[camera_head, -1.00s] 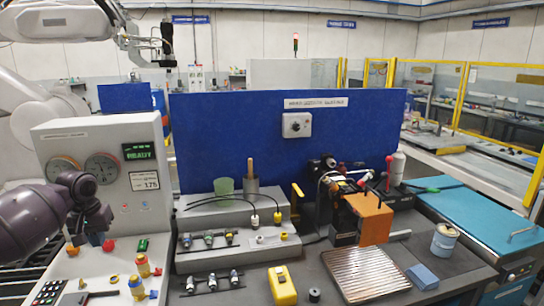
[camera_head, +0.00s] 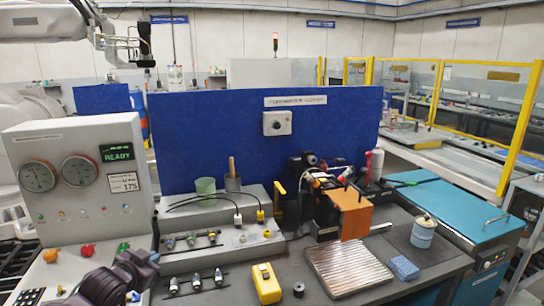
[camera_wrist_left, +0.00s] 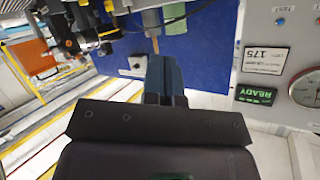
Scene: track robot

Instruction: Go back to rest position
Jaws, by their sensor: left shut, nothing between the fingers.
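My left gripper (camera_head: 146,262) is at the lower left of the head view, in front of the grey control panel (camera_head: 110,205) and left of the stepped grey connector stand (camera_head: 235,240). It is dark and seen from behind. In the left wrist view its fingers (camera_wrist_left: 164,75) are together with nothing between them. They point toward the blue back panel (camera_wrist_left: 200,40), and the green READY display (camera_wrist_left: 256,95) shows at the right. My right gripper is in neither view.
A yellow block (camera_head: 266,283) and a black-and-orange machine (camera_head: 350,212) with a ribbed metal plate (camera_head: 348,268) are on the dark bench. A can (camera_head: 422,234) and a blue sponge (camera_head: 404,267) sit to their right. A white robot arm (camera_head: 60,25) hangs at the upper left.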

